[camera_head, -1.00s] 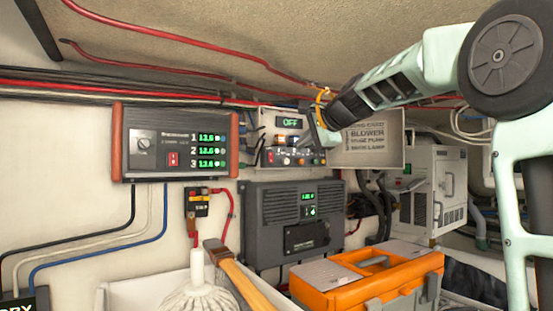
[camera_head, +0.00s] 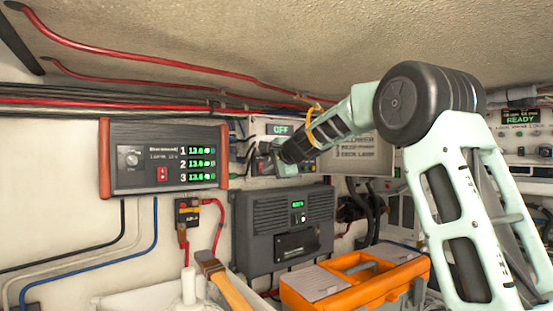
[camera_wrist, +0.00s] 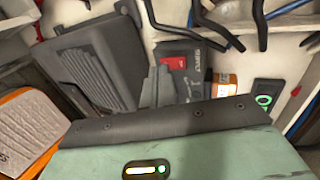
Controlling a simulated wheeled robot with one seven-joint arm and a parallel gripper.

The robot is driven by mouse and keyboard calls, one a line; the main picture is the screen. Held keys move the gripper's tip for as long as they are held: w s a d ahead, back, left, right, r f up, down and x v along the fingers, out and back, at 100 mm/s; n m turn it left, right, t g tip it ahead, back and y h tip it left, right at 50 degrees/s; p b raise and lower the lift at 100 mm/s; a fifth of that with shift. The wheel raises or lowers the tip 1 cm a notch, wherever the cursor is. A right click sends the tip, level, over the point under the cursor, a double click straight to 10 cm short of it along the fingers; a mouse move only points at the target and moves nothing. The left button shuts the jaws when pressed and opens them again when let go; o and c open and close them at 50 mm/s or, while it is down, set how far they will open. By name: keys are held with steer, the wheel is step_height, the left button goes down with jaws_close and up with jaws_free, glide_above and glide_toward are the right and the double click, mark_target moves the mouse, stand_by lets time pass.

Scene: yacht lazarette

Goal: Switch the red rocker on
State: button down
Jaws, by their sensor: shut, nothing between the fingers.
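The small panel (camera_head: 258,128) on the back wall has a display (camera_head: 280,129) reading OFF. My gripper (camera_head: 278,160) is in front of its lower part and hides most of its controls in the head view. In the wrist view a red rocker (camera_wrist: 173,62) sits on a dark plate (camera_wrist: 190,50), just beyond the tips of my gripper (camera_wrist: 158,72). The gripper is shut and empty; I cannot tell whether it touches the plate. The rocker's position is not clear.
A charger (camera_head: 135,132) at left has its own red switch (camera_head: 162,174). A grey unit (camera_head: 265,220) hangs below the panel. Cables run above the panel.

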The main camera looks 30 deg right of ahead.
steer(key=shift+w+f, duration=0.1)
steer(key=shift+w, duration=0.3)
steer(key=shift+f+b, duration=0.35)
steer(key=shift+b, duration=0.6)
steer(key=shift+w+r+t, duration=0.15)
steer(key=shift+r+t, duration=0.05)
steer(key=shift+t, duration=0.1)
steer(key=shift+r, duration=0.25)
steer(key=shift+r+p, duration=0.7)
steer(key=shift+r, duration=0.2)
steer(key=shift+f, duration=0.15)
